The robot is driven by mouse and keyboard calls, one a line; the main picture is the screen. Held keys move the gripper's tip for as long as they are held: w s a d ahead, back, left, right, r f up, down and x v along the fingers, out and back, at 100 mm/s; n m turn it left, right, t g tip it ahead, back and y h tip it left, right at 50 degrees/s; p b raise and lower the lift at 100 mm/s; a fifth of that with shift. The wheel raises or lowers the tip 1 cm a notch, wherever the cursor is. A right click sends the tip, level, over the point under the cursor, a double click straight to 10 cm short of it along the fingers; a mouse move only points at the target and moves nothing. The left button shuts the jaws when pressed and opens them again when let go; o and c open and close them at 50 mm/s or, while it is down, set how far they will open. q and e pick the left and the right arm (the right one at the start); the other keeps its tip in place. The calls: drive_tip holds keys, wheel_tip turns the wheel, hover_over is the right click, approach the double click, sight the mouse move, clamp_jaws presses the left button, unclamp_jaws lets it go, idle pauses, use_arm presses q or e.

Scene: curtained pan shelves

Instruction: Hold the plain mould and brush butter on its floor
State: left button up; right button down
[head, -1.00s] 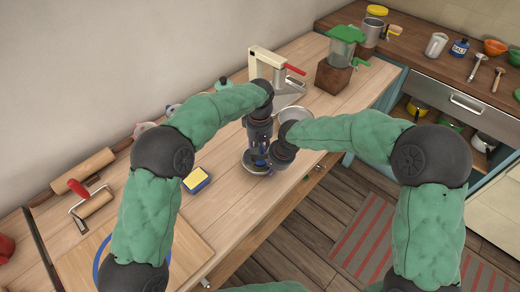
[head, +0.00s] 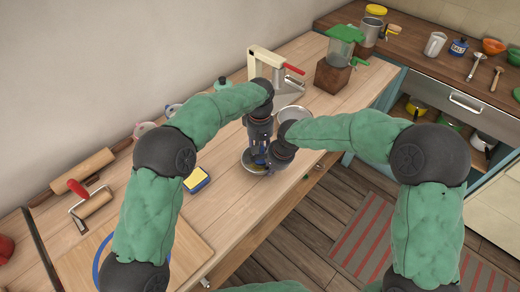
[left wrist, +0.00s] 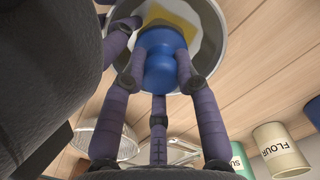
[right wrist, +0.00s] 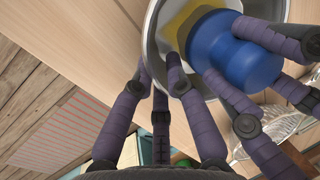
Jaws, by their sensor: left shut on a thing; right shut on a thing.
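The plain mould (head: 249,169) is a round grey metal pan on the wooden worktop near its front edge. Its inside shows in the left wrist view (left wrist: 213,42) and its wall in the right wrist view (right wrist: 153,48). My left gripper (left wrist: 158,62) is shut on the blue handle of a brush (left wrist: 160,50). The brush's yellow end (right wrist: 183,22) is down inside the mould; whether it touches the floor is hidden. My right gripper (right wrist: 157,68) is shut on the mould's rim, close beside the left one.
A shiny round mould (head: 292,113) stands just behind the grippers. A press with a red lever (head: 275,75) is farther back. A rolling pin (head: 83,170) lies by the wall. Clear worktop lies front-left of the mould.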

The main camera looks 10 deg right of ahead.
use_arm(q)
drive_tip(key=shift+f, duration=0.1)
drive_tip(key=shift+s+a+r, duration=0.1)
drive_tip(key=shift+r, duration=2.15)
drive_tip(key=shift+s+a+r, duration=0.1)
drive_tip(key=shift+r, duration=2.15)
use_arm(e)
drive_tip(key=c, duration=1.2)
unclamp_jaws()
drive_tip(key=shift+v, duration=4)
drive_tip(key=shift+f, duration=0.1)
